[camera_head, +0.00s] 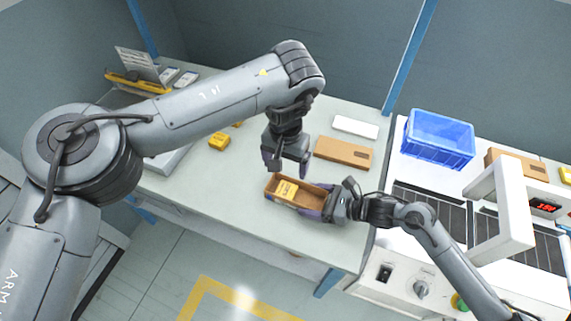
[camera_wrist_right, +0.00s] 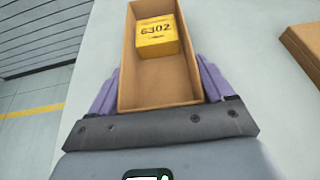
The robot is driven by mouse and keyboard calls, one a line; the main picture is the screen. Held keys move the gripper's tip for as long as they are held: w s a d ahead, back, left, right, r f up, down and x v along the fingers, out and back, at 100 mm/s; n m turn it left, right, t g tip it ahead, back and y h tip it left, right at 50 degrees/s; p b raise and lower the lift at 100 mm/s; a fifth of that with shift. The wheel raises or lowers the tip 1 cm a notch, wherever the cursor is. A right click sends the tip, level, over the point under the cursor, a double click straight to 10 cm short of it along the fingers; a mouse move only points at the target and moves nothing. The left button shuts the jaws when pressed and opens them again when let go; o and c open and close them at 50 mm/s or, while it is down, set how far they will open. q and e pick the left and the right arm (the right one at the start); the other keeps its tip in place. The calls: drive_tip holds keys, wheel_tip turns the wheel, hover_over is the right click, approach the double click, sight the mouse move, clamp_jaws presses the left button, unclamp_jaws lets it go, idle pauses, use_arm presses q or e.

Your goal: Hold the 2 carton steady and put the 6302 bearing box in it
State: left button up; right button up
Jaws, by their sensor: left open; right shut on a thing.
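The open brown carton (camera_head: 307,199) stands on the bench near its front edge; it also shows in the right wrist view (camera_wrist_right: 172,83). The yellow 6302 bearing box (camera_head: 287,189) lies inside the carton, toward the end away from my right gripper; its printed face is up in the right wrist view (camera_wrist_right: 156,36). My right gripper (camera_head: 322,203) is shut on the carton, with a purple finger along each long side. My left gripper (camera_head: 286,165) is open and empty, pointing down above and just behind the carton. The carton's number is not visible.
Behind the carton lie a flat brown carton (camera_head: 343,152) and a white flat piece (camera_head: 355,127). Another yellow box (camera_head: 219,141) lies to the left. A blue crate (camera_head: 438,139) stands at the right beside the conveyor (camera_head: 430,205) and its white arch.

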drive_tip(key=o, duration=1)
drive_tip(key=shift+c, duration=0.2)
